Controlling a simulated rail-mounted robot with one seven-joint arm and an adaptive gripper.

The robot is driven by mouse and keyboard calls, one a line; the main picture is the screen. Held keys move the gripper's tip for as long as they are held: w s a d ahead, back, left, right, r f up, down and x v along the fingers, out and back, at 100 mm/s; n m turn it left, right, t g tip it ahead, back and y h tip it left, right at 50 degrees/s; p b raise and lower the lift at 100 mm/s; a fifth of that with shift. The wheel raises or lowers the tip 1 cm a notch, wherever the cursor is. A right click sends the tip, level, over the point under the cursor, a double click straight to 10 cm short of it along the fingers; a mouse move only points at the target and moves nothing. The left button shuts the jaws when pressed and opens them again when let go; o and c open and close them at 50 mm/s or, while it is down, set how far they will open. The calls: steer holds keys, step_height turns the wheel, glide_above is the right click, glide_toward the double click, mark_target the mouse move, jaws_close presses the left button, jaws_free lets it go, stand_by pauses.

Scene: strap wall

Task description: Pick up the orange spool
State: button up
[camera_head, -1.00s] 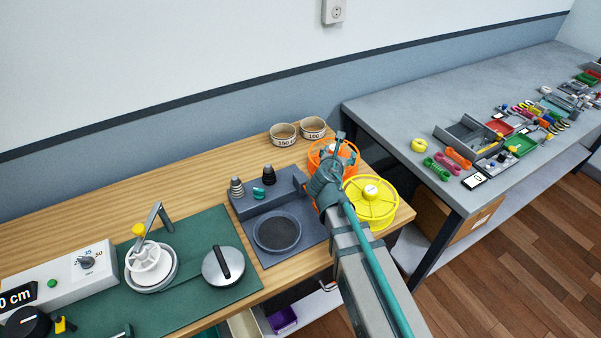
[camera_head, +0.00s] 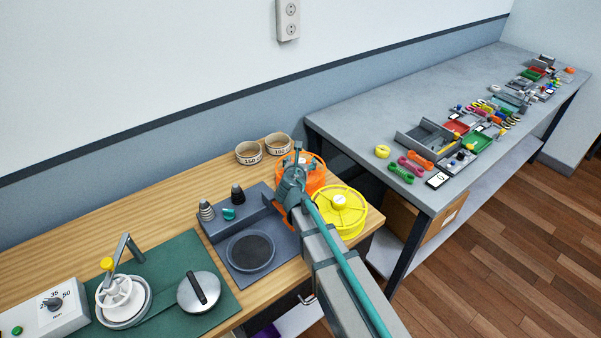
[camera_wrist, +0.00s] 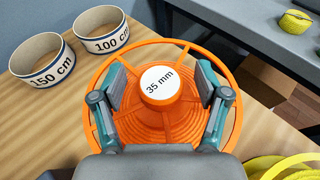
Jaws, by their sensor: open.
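The orange spool (camera_wrist: 165,122) lies flat on the wooden table, with a white hub label reading 35 mm. In the head view the orange spool (camera_head: 316,181) is partly hidden behind my gripper. My gripper (camera_wrist: 160,88) is open over the spool, with one finger on each side of the raised hub. The fingers look apart from the hub; I cannot tell whether they touch the spool's spokes. In the head view my gripper (camera_head: 297,160) points down at the spool from the near side.
A yellow spool (camera_head: 341,208) stands close to the right of the orange one. Two labelled rings (camera_head: 249,153) sit behind it at the left. A grey scale-like tray (camera_head: 250,251) is at the left. A grey bench (camera_head: 360,120) with small parts stands beyond.

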steer(key=shift+c, duration=0.3)
jaws_close()
steer(key=shift+r, duration=0.15)
stand_by(0.3)
